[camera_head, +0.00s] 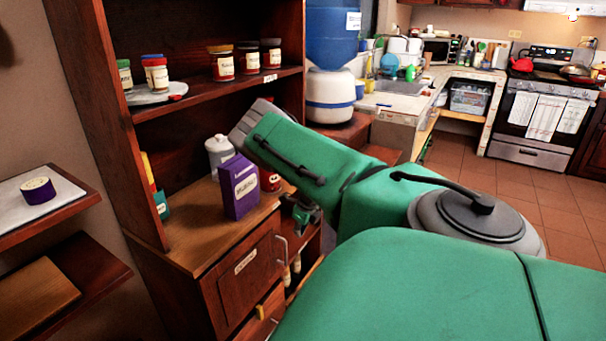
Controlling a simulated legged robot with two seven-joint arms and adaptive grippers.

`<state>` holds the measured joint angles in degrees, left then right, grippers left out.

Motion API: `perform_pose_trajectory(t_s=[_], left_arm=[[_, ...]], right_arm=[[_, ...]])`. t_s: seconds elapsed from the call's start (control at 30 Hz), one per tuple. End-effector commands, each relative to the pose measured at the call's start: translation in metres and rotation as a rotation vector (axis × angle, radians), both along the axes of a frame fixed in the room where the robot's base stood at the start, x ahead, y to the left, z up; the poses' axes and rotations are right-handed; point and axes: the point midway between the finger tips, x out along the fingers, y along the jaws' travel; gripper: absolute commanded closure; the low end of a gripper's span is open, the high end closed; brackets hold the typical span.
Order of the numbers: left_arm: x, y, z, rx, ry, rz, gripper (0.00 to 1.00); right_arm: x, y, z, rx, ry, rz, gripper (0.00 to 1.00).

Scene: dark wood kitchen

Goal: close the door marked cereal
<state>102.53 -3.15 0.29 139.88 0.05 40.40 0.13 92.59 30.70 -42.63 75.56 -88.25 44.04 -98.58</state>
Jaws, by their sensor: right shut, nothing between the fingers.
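A wooden cabinet door (240,282) with a pale label is at the lower centre-left, below the counter. The label is too small to read surely, so I cannot confirm that it says cereal. A curved metal handle (281,251) is at the door's right side. The door looks about flush with the cabinet front, but I cannot tell whether it is fully closed. My right gripper (303,214) is shut and empty, above and right of the handle, near the counter's front edge. It looks apart from the door. My green right arm partly hides the cabinet's right side. My left gripper is not in view.
A purple box (239,187), a white canister (219,154) and a red jar (270,180) stand on the counter. Bottles (288,277) show in an open space right of the door. A yellow item (260,312) is below it. Tiled floor (480,183) is clear at right.

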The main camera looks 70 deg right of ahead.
Motion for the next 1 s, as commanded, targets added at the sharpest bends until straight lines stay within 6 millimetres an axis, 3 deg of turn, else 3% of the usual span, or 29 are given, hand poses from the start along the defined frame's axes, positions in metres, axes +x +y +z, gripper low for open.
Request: perform_pose_trajectory(t_s=[0.6, 1.0], left_arm=[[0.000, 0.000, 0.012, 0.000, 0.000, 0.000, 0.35], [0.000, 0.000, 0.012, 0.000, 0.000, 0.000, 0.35]], right_arm=[[-0.022, 0.000, 0.086, 0.003, 0.000, 0.000, 1.00], [-0.023, 0.003, 0.094, 0.005, -0.002, -0.007, 1.00]])
